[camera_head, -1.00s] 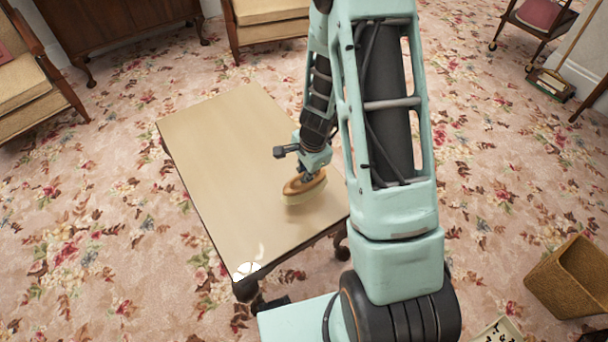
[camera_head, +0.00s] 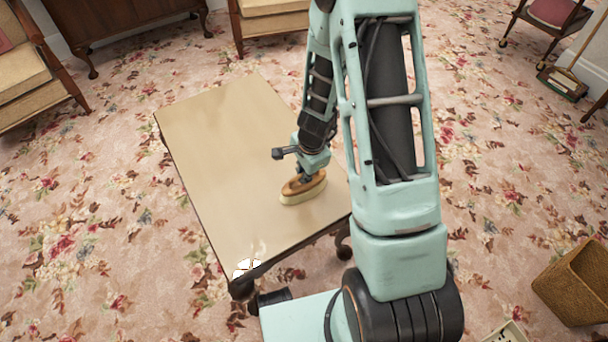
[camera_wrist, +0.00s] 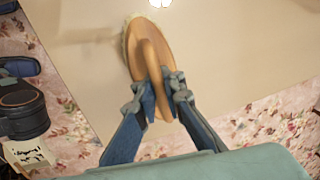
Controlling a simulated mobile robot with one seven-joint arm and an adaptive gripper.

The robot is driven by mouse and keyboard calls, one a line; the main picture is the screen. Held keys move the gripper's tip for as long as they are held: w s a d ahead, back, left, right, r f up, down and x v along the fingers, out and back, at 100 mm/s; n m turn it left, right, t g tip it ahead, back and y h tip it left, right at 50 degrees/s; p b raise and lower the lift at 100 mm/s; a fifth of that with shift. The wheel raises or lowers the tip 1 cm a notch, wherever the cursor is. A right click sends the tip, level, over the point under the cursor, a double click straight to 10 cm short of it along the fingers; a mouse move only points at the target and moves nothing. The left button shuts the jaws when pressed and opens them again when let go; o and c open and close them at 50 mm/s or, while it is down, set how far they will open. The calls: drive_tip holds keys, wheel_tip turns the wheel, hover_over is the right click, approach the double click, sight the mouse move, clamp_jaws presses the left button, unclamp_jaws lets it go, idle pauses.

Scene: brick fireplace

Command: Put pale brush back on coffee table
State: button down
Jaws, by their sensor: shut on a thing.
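The pale brush (camera_head: 303,190) has an orange-brown wooden back with a raised grip and pale bristles facing down. It is at the right part of the coffee table (camera_head: 215,150), over the tabletop; I cannot tell whether the bristles touch it. My gripper (camera_head: 305,177) is shut on the brush's grip from above. In the wrist view the brush (camera_wrist: 135,50) shows its oval back, with my gripper's fingers (camera_wrist: 165,90) on both sides of its raised grip. The coffee table's pale top also shows there (camera_wrist: 220,60).
A white shape (camera_head: 247,268) lies at the table's near corner. The rest of the tabletop is bare. A wicker bin (camera_head: 575,285) stands at the lower right. Armchairs (camera_head: 30,75) and a wooden cabinet (camera_head: 125,25) stand farther back on the flowered carpet.

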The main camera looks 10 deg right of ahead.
sight(308, 187)
drive_tip(key=c, duration=2)
unclamp_jaws()
drive_tip(key=p+v, duration=0.5)
drive_tip(key=v, duration=0.7)
drive_tip(key=shift+r, duration=0.1)
